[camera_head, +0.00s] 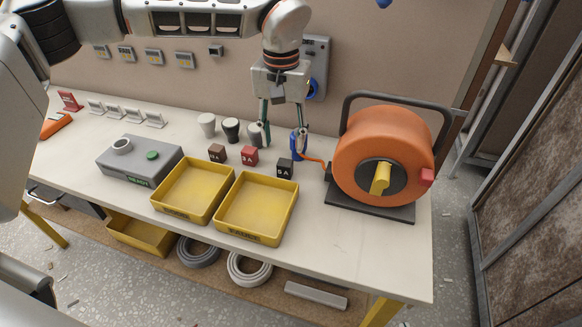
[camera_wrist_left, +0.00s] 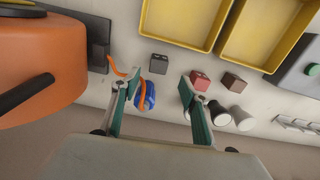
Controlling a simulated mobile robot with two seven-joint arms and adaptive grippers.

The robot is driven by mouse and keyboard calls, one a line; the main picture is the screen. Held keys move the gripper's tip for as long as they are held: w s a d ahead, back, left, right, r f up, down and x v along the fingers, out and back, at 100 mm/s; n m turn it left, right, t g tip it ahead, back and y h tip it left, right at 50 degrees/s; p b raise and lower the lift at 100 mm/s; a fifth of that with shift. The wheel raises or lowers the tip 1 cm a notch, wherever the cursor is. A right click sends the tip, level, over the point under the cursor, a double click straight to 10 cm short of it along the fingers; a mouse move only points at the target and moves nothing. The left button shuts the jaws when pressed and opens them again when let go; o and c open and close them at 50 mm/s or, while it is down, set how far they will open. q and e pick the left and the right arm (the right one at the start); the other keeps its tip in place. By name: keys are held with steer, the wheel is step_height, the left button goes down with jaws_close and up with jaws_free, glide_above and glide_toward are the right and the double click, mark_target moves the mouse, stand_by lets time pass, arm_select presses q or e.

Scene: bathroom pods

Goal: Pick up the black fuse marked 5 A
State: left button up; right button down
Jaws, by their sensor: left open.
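The black fuse (camera_head: 284,168) is a small dark cube with a pale marking that looks like "5 A". It stands on the white workbench behind the right yellow tray. It also shows in the left wrist view (camera_wrist_left: 158,63). My left gripper (camera_head: 282,142) points down behind the fuse, fingers spread, with nothing held. In the left wrist view, the black fuse lies just beyond the gap between the fingertips (camera_wrist_left: 154,80), apart from both. My right gripper is not in view.
A red fuse (camera_head: 249,155) and a brown fuse (camera_head: 217,153) stand left of the black one. A blue plug (camera_head: 296,143) on an orange cable is beside my right-hand finger. An orange cable reel (camera_head: 372,150) stands to the right. Yellow trays (camera_head: 237,238) are in front.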

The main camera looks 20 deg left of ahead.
mark_target(285, 162)
arm_select(q)
steer(key=shift+w+f, duration=0.3)
steer(key=shift+f, duration=0.65)
steer(key=shift+s+f, duration=0.25)
steer(key=shift+f, duration=0.45)
step_height(285, 162, down, 6)
steer(key=shift+d+r+b, duration=0.1)
steer(key=shift+r+b, duration=0.05)
steer(key=shift+b, duration=0.2)
steer(key=shift+r, duration=0.1)
steer(key=c, duration=1)
